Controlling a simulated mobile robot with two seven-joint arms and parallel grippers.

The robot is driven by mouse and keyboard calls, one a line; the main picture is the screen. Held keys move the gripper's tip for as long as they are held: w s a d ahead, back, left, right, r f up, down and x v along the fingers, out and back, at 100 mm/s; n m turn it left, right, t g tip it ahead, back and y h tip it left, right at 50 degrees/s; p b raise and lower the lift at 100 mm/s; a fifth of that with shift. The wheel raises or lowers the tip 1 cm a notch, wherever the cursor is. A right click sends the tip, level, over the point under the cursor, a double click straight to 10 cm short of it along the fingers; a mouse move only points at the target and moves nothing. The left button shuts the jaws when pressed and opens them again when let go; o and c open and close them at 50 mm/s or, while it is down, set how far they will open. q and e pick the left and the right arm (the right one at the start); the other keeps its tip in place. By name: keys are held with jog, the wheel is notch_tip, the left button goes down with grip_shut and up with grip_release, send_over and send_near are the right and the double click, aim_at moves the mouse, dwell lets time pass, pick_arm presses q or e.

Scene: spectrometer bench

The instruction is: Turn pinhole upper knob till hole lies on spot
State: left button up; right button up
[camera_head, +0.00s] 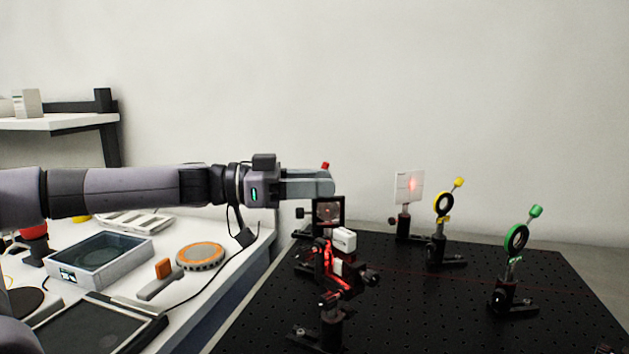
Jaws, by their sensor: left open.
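A black square-framed mount (342,203) with a greyish plate inside stands at the back left of the breadboard. It looks like the pinhole mount; a hole cannot be made out. A small dark knob (300,213) sticks out at its left. My left gripper (326,184) comes in level from the left, open, with its fingers at and just above the top of this frame. The fingers overlap each other in this view and hide what lies behind. A red knob (325,166) shows just above the fingertips. My right gripper is out of view.
A white card (403,187) bears a red spot. Yellow-knobbed (444,205) and green-knobbed (516,239) ring mounts stand right on the black breadboard (440,310). The left bench holds instruments, including an orange-rimmed disc (200,257).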

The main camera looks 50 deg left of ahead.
pick_arm(q)
grip_shut()
jog(key=shift+s+d+f+n+t+y+b, duration=0.15)
jog(key=shift+n+t+y+b, duration=0.7)
jog(key=shift+y+b, duration=0.35)
jog(key=n+t+y+b, duration=0.1)
jog(key=y, duration=0.1)
jog(key=n+y+b, duration=0.2)
jog(key=y, duration=0.1)
jog(key=d+n+t+y+b, duration=0.1)
jog(key=n+y, duration=0.1)
jog(key=shift+s+n+t+y+b, duration=0.15)
jog(key=shift+n+t+y+b, duration=0.1)
jog(key=shift+t+y+b, duration=0.15)
jog(key=shift+d+n+y, duration=0.1)
jog(key=shift+n+y, duration=0.2)
jog(key=shift+y, duration=0.2)
jog(key=shift+y, duration=0.3)
